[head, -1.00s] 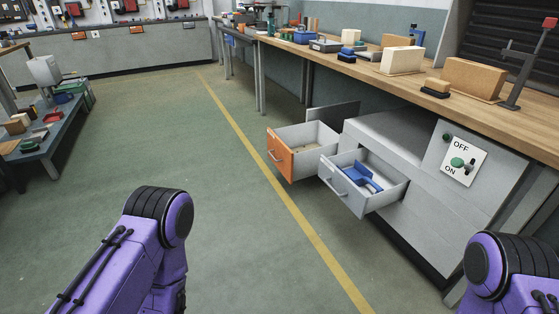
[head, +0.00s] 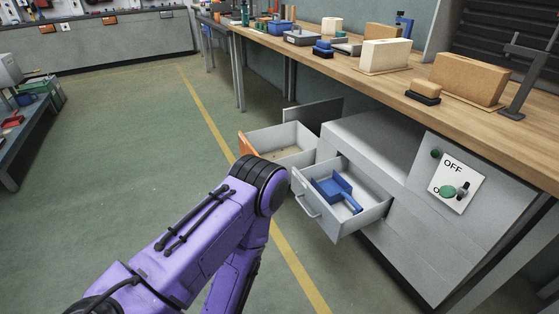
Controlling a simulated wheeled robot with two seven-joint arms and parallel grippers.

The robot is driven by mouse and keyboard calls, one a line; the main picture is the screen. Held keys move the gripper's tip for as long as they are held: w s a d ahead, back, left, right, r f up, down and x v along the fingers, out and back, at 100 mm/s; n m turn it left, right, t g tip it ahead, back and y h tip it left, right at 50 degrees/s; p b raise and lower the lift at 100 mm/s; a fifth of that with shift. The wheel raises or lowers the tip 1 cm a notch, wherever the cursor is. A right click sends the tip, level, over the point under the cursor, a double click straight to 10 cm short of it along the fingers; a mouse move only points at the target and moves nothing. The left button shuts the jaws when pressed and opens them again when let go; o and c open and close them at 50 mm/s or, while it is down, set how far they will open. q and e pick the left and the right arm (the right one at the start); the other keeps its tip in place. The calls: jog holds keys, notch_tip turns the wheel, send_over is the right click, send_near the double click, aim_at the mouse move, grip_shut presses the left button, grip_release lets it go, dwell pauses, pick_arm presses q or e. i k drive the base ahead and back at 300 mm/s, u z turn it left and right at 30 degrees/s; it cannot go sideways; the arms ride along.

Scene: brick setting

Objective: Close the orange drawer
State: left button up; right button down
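The orange drawer (head: 243,146) stands open from the grey cabinet under the workbench. Its orange front is partly hidden behind my purple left arm, and its grey inner walls show. A grey drawer (head: 333,222) beside it, nearer to me, is also open and holds a blue dustpan-like tool (head: 337,192). My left arm reaches in from the lower left, its elbow in front of the two drawers. Neither of my grippers is in the picture.
The wooden workbench (head: 370,83) runs along the right with blocks and tools on it. The cabinet side bears an ON/OFF switch panel (head: 457,186). A low shelf (head: 40,135) stands at the left. The green floor between is free.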

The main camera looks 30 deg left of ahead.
aim_at(289, 145)
jog(key=u, duration=0.25)
jog(key=i, duration=0.65)
jog(key=u, duration=1)
jog(key=i, duration=0.3)
jog(key=u, duration=0.3)
